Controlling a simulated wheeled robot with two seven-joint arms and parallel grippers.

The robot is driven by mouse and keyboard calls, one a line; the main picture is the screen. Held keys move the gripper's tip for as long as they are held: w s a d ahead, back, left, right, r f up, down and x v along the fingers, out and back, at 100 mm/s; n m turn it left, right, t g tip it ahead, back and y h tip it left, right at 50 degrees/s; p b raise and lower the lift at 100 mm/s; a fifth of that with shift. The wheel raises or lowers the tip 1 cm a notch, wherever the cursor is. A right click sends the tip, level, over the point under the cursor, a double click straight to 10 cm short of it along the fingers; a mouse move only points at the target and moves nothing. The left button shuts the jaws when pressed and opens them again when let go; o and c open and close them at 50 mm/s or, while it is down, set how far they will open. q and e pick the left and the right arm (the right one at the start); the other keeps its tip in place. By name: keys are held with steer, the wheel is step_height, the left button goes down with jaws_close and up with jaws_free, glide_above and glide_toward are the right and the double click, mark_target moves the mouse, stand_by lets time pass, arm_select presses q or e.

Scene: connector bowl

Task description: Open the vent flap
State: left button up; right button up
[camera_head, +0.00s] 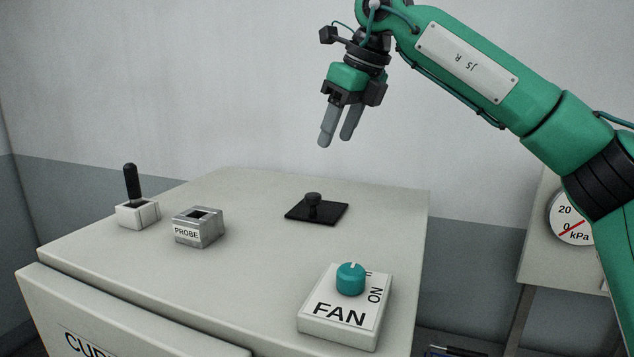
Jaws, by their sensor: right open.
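The black square plate with a round knob on it (316,211) lies flat on the top of the grey cabinet, toward the back right; it looks like the vent flap, and it looks shut. My right gripper (338,142) is open and empty, pointing down in the air above and behind the plate, not touching it. My left gripper is not in view.
A FAN box (338,327) with a teal knob (351,279) sits at the front right of the cabinet top (255,255). A PROBE block (198,228) and a black-handled lever (133,185) stand at left. A kPa gauge (570,220) is at right.

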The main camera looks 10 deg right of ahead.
steer(key=p, duration=0.1)
glide_toward(313, 194)
steer(key=f, duration=0.1)
steer(key=p+x, duration=0.1)
steer(key=x, duration=0.5)
steer(key=shift+w+a+p, duration=0.1)
steer(key=shift+p, duration=0.25)
steer(key=shift+w+a+f, duration=0.15)
steer(key=shift+w+f, duration=0.05)
steer(key=shift+f, duration=0.4)
steer(key=shift+c, duration=1.1)
steer(key=shift+r, duration=0.1)
jaws_close()
